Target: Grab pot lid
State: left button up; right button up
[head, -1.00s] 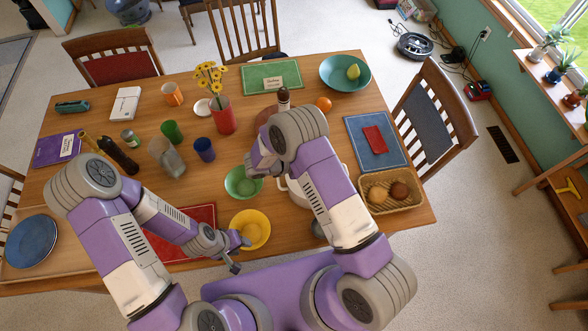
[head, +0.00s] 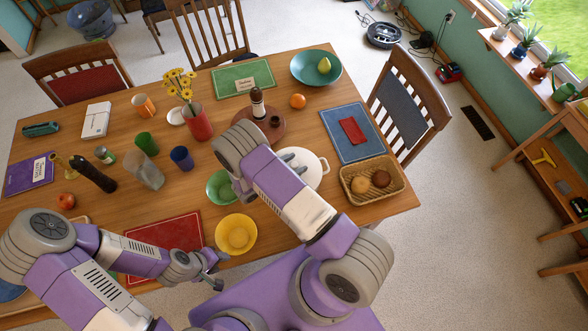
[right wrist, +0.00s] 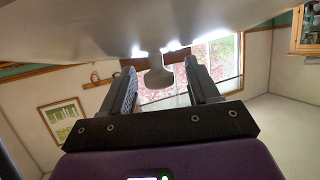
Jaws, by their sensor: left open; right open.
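The white pot (head: 322,167) shows in the head view right of centre, partly hidden behind my right arm. Its pale lid (right wrist: 160,25) fills the top of the right wrist view, with a rounded knob (right wrist: 158,76) jutting from it. My right gripper (right wrist: 163,78) is open, with one finger on each side of the knob and gaps showing on both sides. My left gripper (head: 214,281) is open and empty, low over the near table edge, below the yellow bowl.
A yellow bowl (head: 236,235) and a green bowl (head: 218,188) stand left of the pot. A basket (head: 392,188) with round items is on its right. Behind it is a brown round board (head: 275,136) with a bottle (head: 257,103). A blue placemat (head: 345,145) lies at right.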

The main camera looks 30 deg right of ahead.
grip_shut()
dwell(0.3)
